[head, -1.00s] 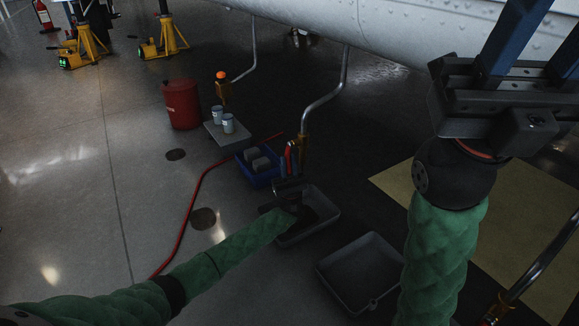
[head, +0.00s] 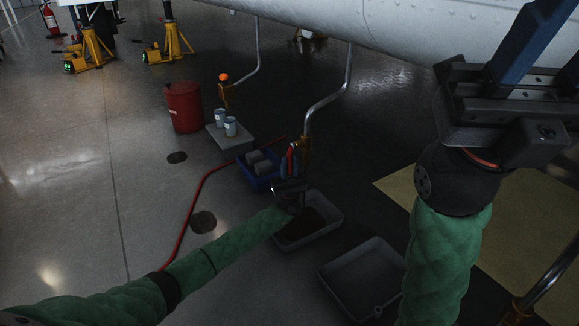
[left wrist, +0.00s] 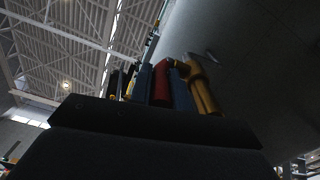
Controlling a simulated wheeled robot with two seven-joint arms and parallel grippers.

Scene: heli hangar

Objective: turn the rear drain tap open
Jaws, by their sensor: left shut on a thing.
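A brass drain tap (head: 306,146) hangs at the lower end of a bent metal pipe under the pale hull. Its red lever (head: 292,150) points down beside the brass body. My left gripper (head: 291,162) comes from below and is shut on the red lever. In the left wrist view, the red lever (left wrist: 161,84) stands between the blue fingers, with the brass tap (left wrist: 203,92) just right of it. My right gripper (head: 548,52) is at the upper right, away from the tap; its blue fingers stand apart, with the tips outside the picture.
A grey tray with dark contents (head: 335,226) lies below the tap; another grey tray (head: 335,288) is nearer. A blue crate (head: 253,182), red drum (head: 184,107), and red hose (head: 190,220) lie left. Another tap with an orange top (head: 225,88) hangs farther back.

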